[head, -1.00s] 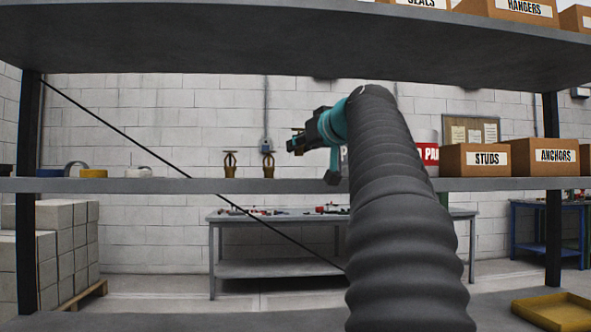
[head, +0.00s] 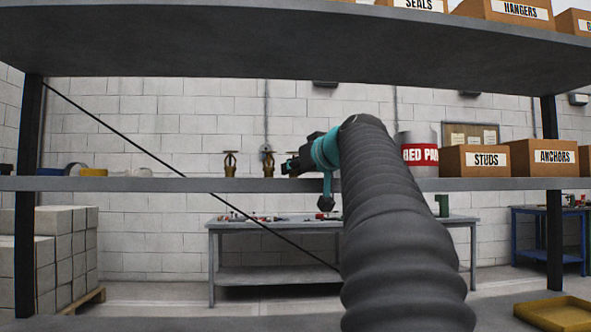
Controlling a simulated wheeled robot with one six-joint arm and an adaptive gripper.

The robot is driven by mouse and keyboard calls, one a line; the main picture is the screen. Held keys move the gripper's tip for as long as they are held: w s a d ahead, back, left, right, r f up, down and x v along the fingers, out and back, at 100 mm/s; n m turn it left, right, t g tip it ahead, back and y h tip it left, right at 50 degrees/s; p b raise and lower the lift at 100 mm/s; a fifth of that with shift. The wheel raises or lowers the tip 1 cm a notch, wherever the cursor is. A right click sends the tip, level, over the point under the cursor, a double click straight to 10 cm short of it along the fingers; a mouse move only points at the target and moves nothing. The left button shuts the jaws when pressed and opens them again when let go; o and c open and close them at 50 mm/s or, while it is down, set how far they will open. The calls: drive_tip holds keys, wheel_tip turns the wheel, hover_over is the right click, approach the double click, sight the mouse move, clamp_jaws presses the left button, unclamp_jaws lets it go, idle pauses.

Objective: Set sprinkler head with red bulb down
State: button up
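My gripper (head: 292,166) is at the height of the middle shelf, pointing left, and is seen from behind and the side. A small brass-coloured bit of a sprinkler head (head: 293,156) shows at its fingers; the rest is hidden by the gripper, and its bulb colour cannot be made out. Two brass sprinkler heads stand upright on the shelf to the left: one farther left (head: 230,164) and one close to the gripper's tips (head: 268,162). Their bulbs are too small to tell. Whether the held piece touches the shelf (head: 150,184) is not clear.
Tape rolls (head: 92,172) lie at the shelf's left. A red-labelled can (head: 419,155), a STUDS box (head: 486,158) and an ANCHORS box (head: 543,154) stand right of my arm. The upper shelf (head: 250,40) hangs above. A yellow tray (head: 555,311) lies low right.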

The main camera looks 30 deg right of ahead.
drive_tip(key=o, duration=0.4)
drive_tip(key=shift+r+p, duration=0.3)
drive_tip(key=shift+p, duration=0.05)
drive_tip(key=s+a+r+b, duration=0.1)
drive_tip(key=s+b, duration=0.1)
drive_tip(key=s, duration=0.9)
drive_tip(key=shift+s+r, duration=0.3)
drive_tip(key=shift+s, duration=0.1)
